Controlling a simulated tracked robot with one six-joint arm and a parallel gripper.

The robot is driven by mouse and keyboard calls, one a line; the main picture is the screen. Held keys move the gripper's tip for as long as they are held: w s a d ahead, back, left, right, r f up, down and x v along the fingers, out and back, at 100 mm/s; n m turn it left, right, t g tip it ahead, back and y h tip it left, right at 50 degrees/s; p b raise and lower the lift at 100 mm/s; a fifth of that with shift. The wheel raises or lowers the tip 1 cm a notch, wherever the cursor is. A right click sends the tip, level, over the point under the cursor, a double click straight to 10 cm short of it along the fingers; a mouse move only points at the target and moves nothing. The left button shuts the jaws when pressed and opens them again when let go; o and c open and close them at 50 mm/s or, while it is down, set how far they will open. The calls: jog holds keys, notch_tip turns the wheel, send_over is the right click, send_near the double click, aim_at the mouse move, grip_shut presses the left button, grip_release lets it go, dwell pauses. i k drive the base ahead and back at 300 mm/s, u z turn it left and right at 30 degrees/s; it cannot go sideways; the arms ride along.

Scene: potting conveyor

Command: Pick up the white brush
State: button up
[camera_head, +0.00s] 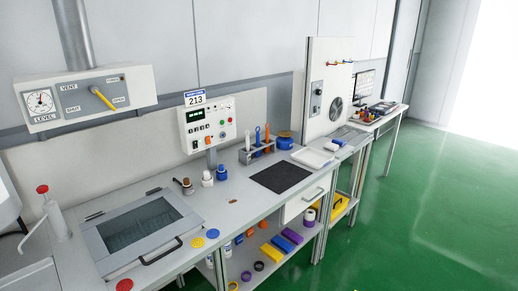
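I cannot make out a white brush for certain. A small white piece with a blue part beside it (333,145) lies at the right end of the main bench, too small to tell what it is. My gripper is not in view.
A black mat (282,177) lies right of a framed dark window panel (140,222). A white tray (313,157) and a blue round container (285,142) stand behind the mat. A control box (208,122) rises at the back. The green floor (430,200) is clear.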

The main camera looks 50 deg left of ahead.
aim_at(247, 138)
jog(key=u, duration=0.35)
jog(key=i, duration=1.45)
jog(key=u, duration=0.75)
jog(key=i, duration=0.65)
jog(key=u, duration=0.8)
jog(key=i, duration=0.5)
jog(key=u, duration=1.1)
jog(key=i, duration=1.15)
jog(key=u, duration=0.2)
